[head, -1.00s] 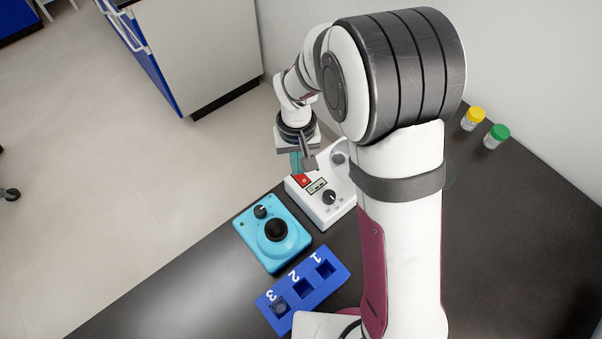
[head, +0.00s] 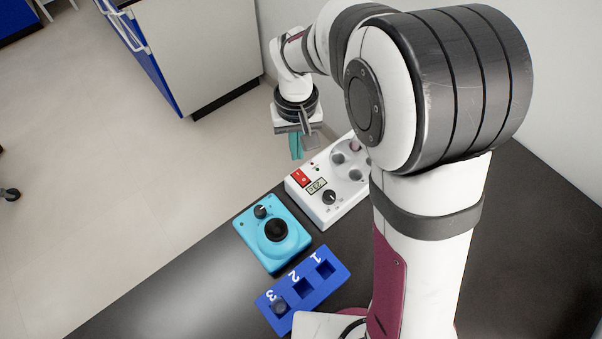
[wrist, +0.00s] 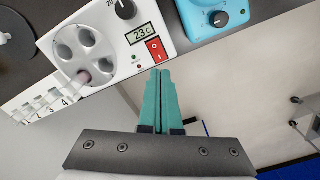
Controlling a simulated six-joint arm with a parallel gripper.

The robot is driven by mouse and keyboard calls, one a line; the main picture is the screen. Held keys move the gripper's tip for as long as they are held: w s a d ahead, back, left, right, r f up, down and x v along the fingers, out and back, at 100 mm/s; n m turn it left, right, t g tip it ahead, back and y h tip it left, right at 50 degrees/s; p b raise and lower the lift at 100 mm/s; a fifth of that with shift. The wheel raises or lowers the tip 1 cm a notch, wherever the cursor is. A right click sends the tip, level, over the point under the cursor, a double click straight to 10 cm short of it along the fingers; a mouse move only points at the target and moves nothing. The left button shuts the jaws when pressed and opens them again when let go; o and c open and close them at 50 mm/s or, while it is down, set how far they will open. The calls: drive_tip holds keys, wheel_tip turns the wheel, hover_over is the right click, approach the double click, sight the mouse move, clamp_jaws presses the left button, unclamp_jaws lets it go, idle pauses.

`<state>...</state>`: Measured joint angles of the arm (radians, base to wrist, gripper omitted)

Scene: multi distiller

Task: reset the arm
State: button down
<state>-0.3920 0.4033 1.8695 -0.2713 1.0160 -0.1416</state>
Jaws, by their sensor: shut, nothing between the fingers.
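My gripper (head: 297,146) hangs past the far edge of the dark table, above and beyond the white heater device, with the floor behind it. In the wrist view its two teal fingers (wrist: 158,98) lie together, shut and empty. The white device (head: 323,208) has a red switch, a small display, a knob and round wells. In the wrist view the white device (wrist: 146,12) shows at the upper left, with its display reading about 23 C. One well seems to hold a pinkish-topped item.
A light-blue mixer (head: 289,250) with a black top stands beside the white device. A blue rack (head: 327,285) numbered 1 to 3 holds something in slot 3. A numbered holder with clear tubes (wrist: 45,105) shows at the wrist view's left. A white cabinet (head: 200,45) stands behind.

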drive_tip(key=shift+r, duration=0.25)
